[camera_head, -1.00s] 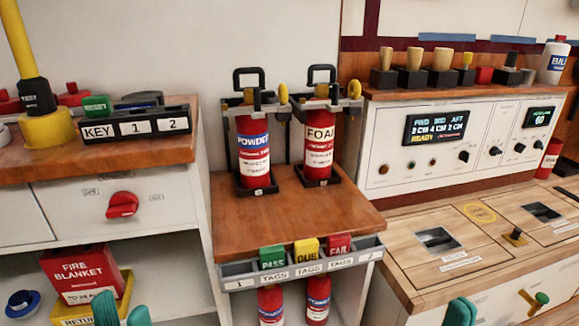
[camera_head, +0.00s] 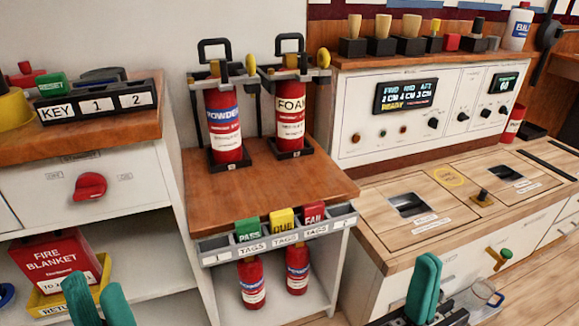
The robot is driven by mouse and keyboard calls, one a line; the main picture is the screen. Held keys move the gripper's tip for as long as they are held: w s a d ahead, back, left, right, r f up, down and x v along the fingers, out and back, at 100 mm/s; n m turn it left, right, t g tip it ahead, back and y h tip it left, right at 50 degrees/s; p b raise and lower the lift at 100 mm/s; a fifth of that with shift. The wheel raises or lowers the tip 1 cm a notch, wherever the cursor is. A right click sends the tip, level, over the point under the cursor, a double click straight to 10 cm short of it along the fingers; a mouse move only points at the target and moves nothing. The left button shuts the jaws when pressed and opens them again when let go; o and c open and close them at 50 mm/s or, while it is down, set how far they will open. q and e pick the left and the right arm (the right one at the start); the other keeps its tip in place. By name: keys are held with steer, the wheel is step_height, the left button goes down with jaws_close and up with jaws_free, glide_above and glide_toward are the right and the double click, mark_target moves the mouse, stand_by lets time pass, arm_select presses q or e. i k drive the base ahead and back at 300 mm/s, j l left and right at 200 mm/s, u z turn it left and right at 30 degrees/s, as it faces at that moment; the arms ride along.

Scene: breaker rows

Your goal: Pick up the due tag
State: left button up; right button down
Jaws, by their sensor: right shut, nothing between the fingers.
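The due tag (camera_head: 283,222) is yellow and stands upright in the grey tag rack (camera_head: 215,258) on the front edge of the wooden shelf. The green pass tag (camera_head: 248,230) is to its left and the red fail tag (camera_head: 314,214) to its right. My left gripper (camera_head: 99,298) is at the bottom left, its teal fingers apart and nothing seen between them, well left of the due tag. My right gripper (camera_head: 424,285) is at the bottom right, shut and empty, lower than the due tag and to its right.
Powder (camera_head: 224,125) and foam (camera_head: 291,118) extinguishers stand on the shelf behind the rack. Small red extinguishers (camera_head: 251,283) stand below it. A red fire blanket box (camera_head: 55,262) is at left. The wooden counter (camera_head: 450,205) and control panel (camera_head: 350,140) are at right.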

mark_target(280, 221)
steer(key=i+l+u, duration=0.15)
steer(key=l+u, duration=0.2)
steer(key=l, duration=1)
steer(key=l+u, duration=0.3)
steer(key=l, duration=1.05)
